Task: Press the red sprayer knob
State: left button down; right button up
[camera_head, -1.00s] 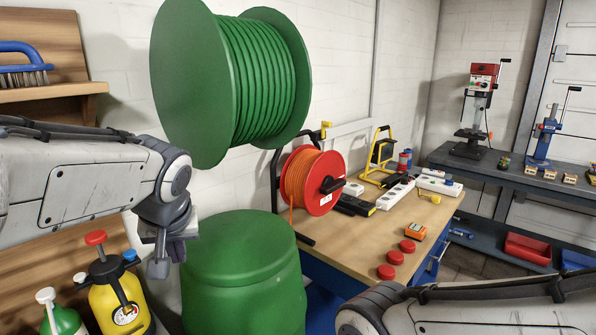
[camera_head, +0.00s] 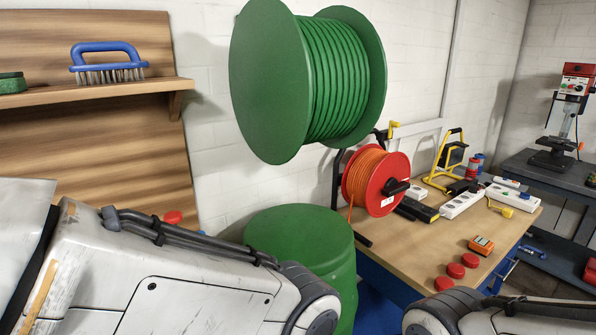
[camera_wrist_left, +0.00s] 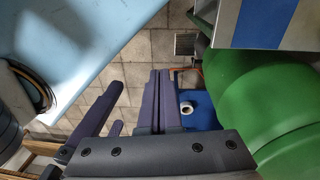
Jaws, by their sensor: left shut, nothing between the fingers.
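The red sprayer knob (camera_head: 172,217) peeks out just above my left arm in the head view. The yellow sprayer body under it is hidden behind that arm. My left gripper (camera_wrist_left: 158,90) shows in the left wrist view, shut and empty, pointing down over the floor. It is out of sight in the head view, and the knob does not show in the left wrist view. My right gripper is not in view; only a part of my right arm shows at the lower right.
A green barrel (camera_head: 306,222) stands right of the knob and fills the right side of the wrist view. A green cable reel (camera_head: 347,80) hangs above it. A wooden shelf (camera_head: 85,94) with a blue brush (camera_head: 108,61) is at upper left. A workbench (camera_head: 438,232) stands right.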

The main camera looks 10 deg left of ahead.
pick_arm(q)
jog(key=w+a+r+n+t+y, duration=0.1)
jog(key=w+a+r+n, duration=0.2)
jog(key=w, duration=0.2)
jog(key=w+a+r+n+t+p, duration=0.1)
jog(key=w+a+r+n+t, duration=0.15)
jog(key=w, duration=0.35)
jog(key=w+a+r+n+y, duration=0.1)
jog(key=w+a+r+n, duration=0.15)
jog(key=w+a, duration=0.2)
jog(key=w+a+r+n+t+y, duration=0.1)
jog(key=w+a+r+n+y, duration=0.2)
jog(key=a+r, duration=0.4)
jog(key=w+a+r+n+t+y, duration=0.1)
jog(key=w+a+r+n, duration=0.3)
jog(key=a, duration=1.2)
notch_tip(320, 180, up, 4)
jog(key=shift+f+n+y+p, duration=0.1)
jog(key=shift+n+y+p, duration=0.35)
jog(key=shift+n+y, duration=0.6)
jog(key=shift+w, duration=0.15)
